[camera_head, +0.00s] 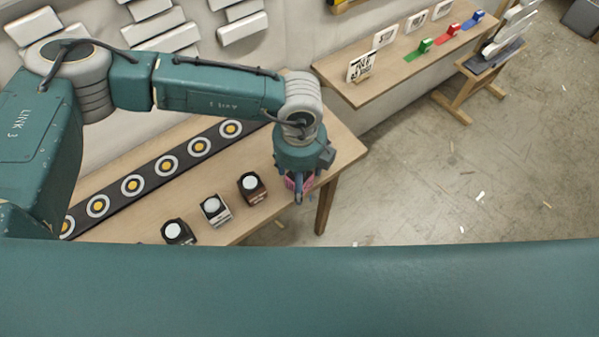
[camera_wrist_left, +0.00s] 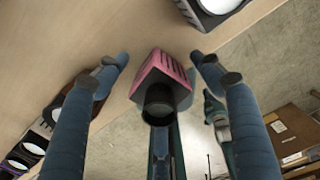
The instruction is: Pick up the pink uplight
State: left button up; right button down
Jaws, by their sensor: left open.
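The pink uplight (camera_head: 290,184) stands near the right end of the wooden table, mostly hidden under my left gripper (camera_head: 298,192) in the head view. In the left wrist view the pink uplight (camera_wrist_left: 171,73) is a pink block with dark slots and a black round part facing the camera. My left gripper (camera_wrist_left: 160,76) is open, with its blue fingers on both sides of the uplight. Gaps show between the fingers and the uplight. My right gripper is in neither view.
Brown (camera_head: 252,188), grey-white (camera_head: 215,210) and black (camera_head: 178,232) uplights stand in a row to the left on the table (camera_head: 340,150). A black strip with ringed discs (camera_head: 165,166) lies behind them. A shelf (camera_head: 385,80) with small coloured items is at the back. Open floor (camera_head: 450,190) lies right.

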pick_arm(q)
jog(key=shift+f, duration=0.45)
grip_shut()
notch_tip(320, 180, up, 20)
jog(key=b, duration=0.5)
